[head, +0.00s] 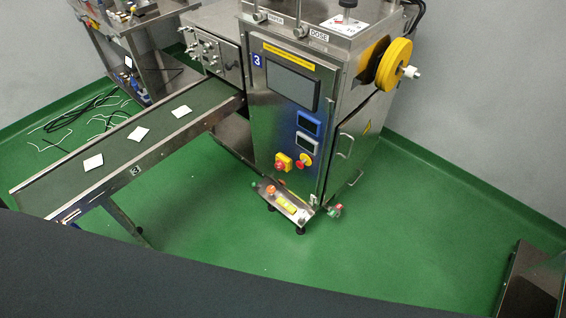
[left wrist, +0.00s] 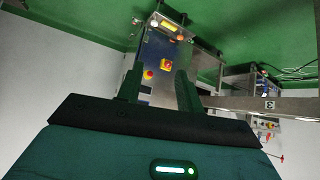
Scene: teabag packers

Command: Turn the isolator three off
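The isolator (head: 283,162), a red rotary knob on a square yellow plate, is low on the front of machine three (head: 258,120), below the blue-framed display. It also shows in the left wrist view (left wrist: 166,64), where the machine appears upside down. The knob's exact angle is too small to tell. My left gripper (left wrist: 158,84) is open and empty, its two dark fingers apart and pointing toward the machine front. The isolator appears between the fingertips, beyond them with a gap. Neither gripper shows in the head view.
A round red emergency button (head: 304,162) sits right beside the isolator. A small tray (head: 280,202) sticks out below. A conveyor (head: 150,140) with white packets runs off left. The green floor (head: 230,240) before the machine is clear.

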